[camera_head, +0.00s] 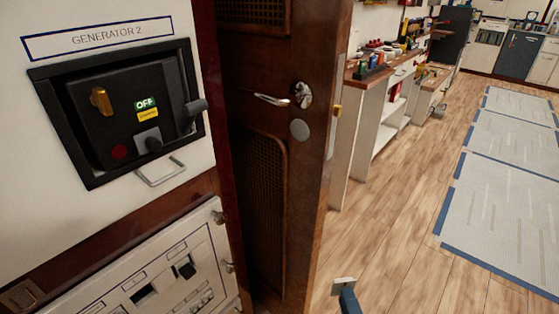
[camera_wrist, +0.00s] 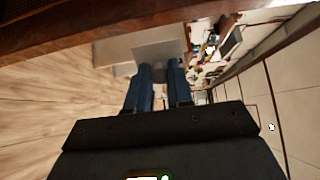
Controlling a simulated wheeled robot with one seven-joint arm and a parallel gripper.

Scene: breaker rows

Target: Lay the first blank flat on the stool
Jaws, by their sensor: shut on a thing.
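My gripper (camera_wrist: 160,70) shows blue fingers in the wrist view, shut on a flat pale grey plate, the blank (camera_wrist: 150,48). The blank juts out beyond the fingertips. In the head view, one blue finger of my gripper (camera_head: 349,300) shows at the bottom edge, with a small part of the blank (camera_head: 343,282) above the wooden floor. The rest of the arm is out of that view. I cannot make out a stool in either view.
A generator 2 panel (camera_head: 125,110) reading OFF is at the left, above a white breaker panel (camera_head: 160,265). A brown wooden door (camera_head: 305,190) stands beside them. White workbenches (camera_head: 352,140) line the back. Grey mats (camera_head: 505,195) lie on the right; wooden floor (camera_head: 400,240) between is clear.

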